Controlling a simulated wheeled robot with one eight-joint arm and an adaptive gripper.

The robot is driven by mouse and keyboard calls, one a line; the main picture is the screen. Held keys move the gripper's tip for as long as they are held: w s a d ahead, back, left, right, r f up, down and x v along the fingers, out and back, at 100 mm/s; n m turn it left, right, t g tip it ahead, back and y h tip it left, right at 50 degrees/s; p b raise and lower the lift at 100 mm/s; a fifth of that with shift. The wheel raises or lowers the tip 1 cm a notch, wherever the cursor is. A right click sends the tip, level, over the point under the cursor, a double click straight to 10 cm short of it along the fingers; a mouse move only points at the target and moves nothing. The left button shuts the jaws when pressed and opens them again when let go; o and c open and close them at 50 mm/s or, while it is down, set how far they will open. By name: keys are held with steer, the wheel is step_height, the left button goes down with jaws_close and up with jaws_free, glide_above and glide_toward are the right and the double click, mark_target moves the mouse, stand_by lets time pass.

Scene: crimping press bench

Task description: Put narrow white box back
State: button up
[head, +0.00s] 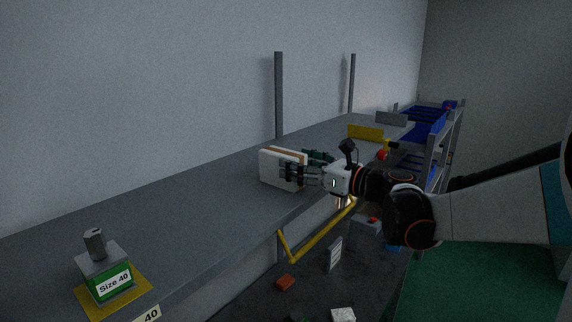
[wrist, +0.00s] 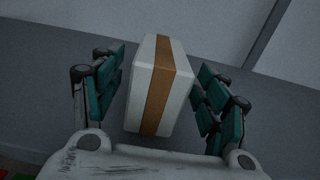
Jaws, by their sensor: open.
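In the wrist view my gripper (wrist: 160,92) is open, with a gap at the left finger and a smaller one at the right.
A green "Size 40" block (head: 112,284) with a grey cylinder sits on a yellow plate at the shelf's near left. Yellow brackets (head: 366,132), a red ball-shaped part (head: 382,154) and blue bins (head: 424,128) lie farther back. The shelf between block and box is clear.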

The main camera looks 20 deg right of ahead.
steer(key=b+v, duration=0.1)
steer(key=v, duration=0.5)
steer(key=shift+s+d, duration=0.2)
steer(key=shift+s, duration=0.15)
